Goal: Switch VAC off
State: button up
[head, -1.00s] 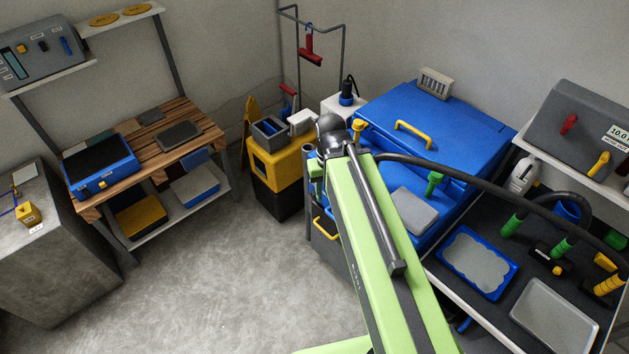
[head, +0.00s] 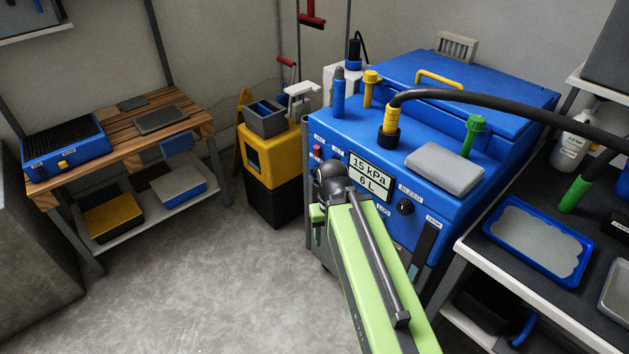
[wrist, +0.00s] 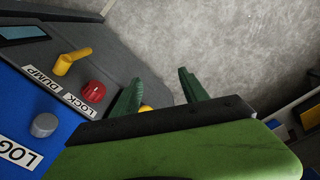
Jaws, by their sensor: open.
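The blue machine (head: 400,240) has a display reading 15 kPa and 6 L (head: 370,175) on its front. A small red switch (head: 317,152) is at the panel's upper left; I cannot read its label, and no VAC label is legible. My gripper shows in the wrist view (wrist: 160,92), its two green fingers apart and empty, with part of a yellow object behind them. In the head view, my arm's end is in front of the machine's left front, hiding part of it. The wrist view shows a red LOCK knob (wrist: 94,91), a yellow DUMP lever (wrist: 72,61) and a grey LOG knob (wrist: 44,125).
A black BLEED knob (head: 405,206) is on the machine's front. A black hose (head: 480,103) arches above it from a yellow fitting. A yellow-and-black bin (head: 270,160) stands to the left, and a dark table (head: 540,285) to the right. Floor is clear at left front.

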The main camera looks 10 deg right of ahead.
aim_at(317, 151)
jog(key=u, duration=2.1)
jog(key=i, duration=0.45)
jog(key=z, duration=0.35)
jog(key=k, duration=0.85)
jog(key=z, duration=0.15)
jog(key=i, duration=0.85)
